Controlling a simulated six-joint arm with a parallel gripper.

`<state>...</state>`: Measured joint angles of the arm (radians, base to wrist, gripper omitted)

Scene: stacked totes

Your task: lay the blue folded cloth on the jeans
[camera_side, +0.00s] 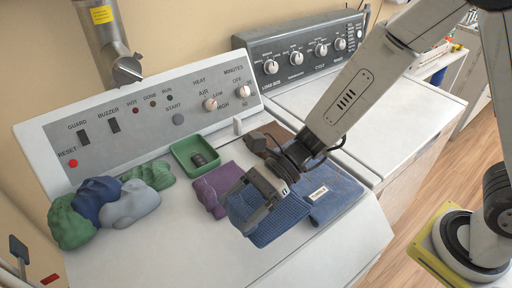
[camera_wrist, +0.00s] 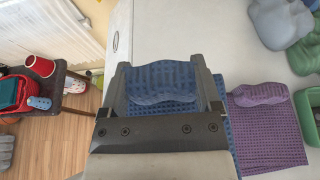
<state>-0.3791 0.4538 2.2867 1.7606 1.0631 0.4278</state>
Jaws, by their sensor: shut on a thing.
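My gripper (camera_side: 262,200) is shut on the blue folded cloth (camera_side: 278,222), a waffle-textured bundle, above the front part of the white machine top. In the wrist view the cloth (camera_wrist: 160,78) is bunched between the two fingers of my gripper (camera_wrist: 162,90), with more blue waffle fabric below it. The jeans (camera_side: 335,193), folded blue denim with a pale label, lie just right of the cloth in the side view. The cloth covers part of their left side there; I cannot tell whether the two touch. I cannot make out the jeans in the wrist view.
A purple cloth (camera_side: 217,187) lies left of my gripper. A green tray (camera_side: 181,155) with a dark item stands behind it. A brown cloth (camera_side: 259,144) is behind the jeans. Green, blue and grey bundles (camera_side: 125,205) lie at left. The front left top is clear.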

